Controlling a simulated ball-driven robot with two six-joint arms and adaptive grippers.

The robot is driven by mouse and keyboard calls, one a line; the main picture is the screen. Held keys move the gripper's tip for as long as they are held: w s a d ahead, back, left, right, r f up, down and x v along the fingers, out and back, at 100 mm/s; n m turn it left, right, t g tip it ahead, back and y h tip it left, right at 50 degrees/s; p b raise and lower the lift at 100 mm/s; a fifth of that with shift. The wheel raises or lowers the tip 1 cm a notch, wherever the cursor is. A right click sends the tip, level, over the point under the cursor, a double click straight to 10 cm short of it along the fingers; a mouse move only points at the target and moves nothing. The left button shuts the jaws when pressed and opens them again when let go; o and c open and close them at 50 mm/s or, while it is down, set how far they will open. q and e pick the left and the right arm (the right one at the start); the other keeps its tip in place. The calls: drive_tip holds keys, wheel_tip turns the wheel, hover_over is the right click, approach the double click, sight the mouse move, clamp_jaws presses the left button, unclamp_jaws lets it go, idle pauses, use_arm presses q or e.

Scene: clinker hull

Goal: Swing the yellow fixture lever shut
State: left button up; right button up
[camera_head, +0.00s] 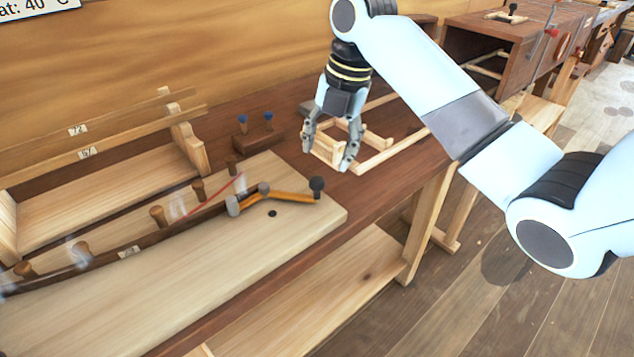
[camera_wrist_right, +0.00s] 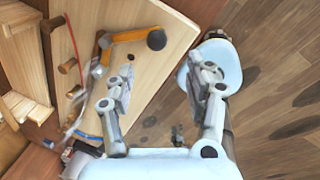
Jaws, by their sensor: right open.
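The yellow fixture lever (camera_head: 290,197) lies on the pale wooden board (camera_head: 250,250), with a dark round knob (camera_head: 317,184) at its right end and a grey pivot at its left end. In the right wrist view the lever (camera_wrist_right: 130,36) and its dark knob (camera_wrist_right: 156,39) show near the top, beyond the fingers. My right gripper (camera_head: 328,160) is open and empty, pointing down above the bench to the right of and beyond the knob, apart from it. Its spread fingers also show in the right wrist view (camera_wrist_right: 160,85). My left gripper is not seen.
A dark curved strip (camera_head: 170,231) runs along the board beside several wooden pegs (camera_head: 158,215). A pale wooden frame (camera_head: 385,148) lies near my right gripper. A plank rack (camera_head: 100,190) stands at the left.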

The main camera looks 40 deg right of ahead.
sight(318, 179)
drive_tip(key=shift+n, duration=0.4)
drive_tip(key=f, duration=0.3)
drive_tip(key=w+f, duration=0.1)
drive_tip(key=f, duration=0.2)
drive_tip(key=w+a+f, duration=0.1)
drive_tip(key=f, duration=0.3)
clamp_jaws()
drive_tip(key=shift+w, duration=0.1)
